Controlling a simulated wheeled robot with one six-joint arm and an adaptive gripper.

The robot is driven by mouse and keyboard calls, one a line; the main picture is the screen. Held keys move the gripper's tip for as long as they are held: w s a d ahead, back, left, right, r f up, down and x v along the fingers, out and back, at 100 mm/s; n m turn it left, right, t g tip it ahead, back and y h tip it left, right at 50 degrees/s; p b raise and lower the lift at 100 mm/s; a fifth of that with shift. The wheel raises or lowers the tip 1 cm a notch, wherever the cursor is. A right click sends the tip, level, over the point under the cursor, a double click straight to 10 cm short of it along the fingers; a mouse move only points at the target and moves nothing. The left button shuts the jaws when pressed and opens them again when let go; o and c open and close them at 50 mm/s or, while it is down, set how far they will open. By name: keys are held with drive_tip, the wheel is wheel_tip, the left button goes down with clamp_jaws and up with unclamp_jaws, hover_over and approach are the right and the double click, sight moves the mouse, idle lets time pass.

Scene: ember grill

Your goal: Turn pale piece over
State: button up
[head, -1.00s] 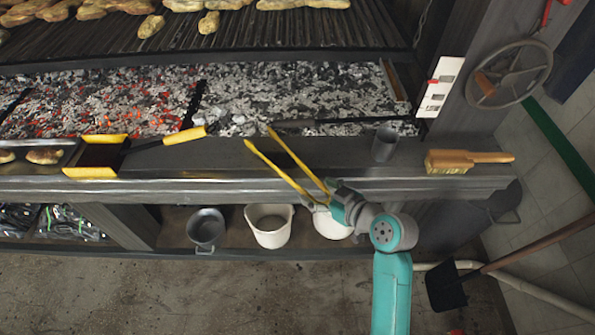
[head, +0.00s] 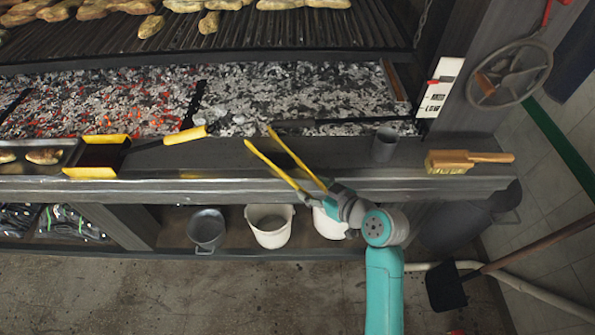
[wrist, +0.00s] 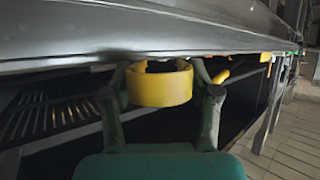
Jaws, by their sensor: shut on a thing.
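My gripper (head: 325,196) is shut on the yellow tongs (head: 270,161) at their near, joined end. The two tong arms spread apart and point up and left over the counter ledge. In the wrist view, the yellow curved end of the tongs sits between the fingers of my gripper (wrist: 160,85). Several bread-like pieces lie on the dark grill (head: 270,37) at the top, well beyond the tong tips. Among them are a browned piece (head: 150,26) and a smaller one (head: 209,22). I cannot tell which one is the pale piece.
Below the grill lies a bed of coals (head: 110,100), glowing at left. A white bucket (head: 270,239) stands on the shelf below.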

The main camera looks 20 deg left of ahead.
drive_tip(key=shift+c, duration=0.3)
drive_tip(key=shift+r, duration=0.25)
drive_tip(key=shift+c, duration=0.2)
drive_tip(key=shift+r, duration=4.8)
drive_tip(key=shift+o, duration=1.2)
drive_tip(key=shift+c, duration=1.2)
drive_tip(key=shift+o, duration=1.2)
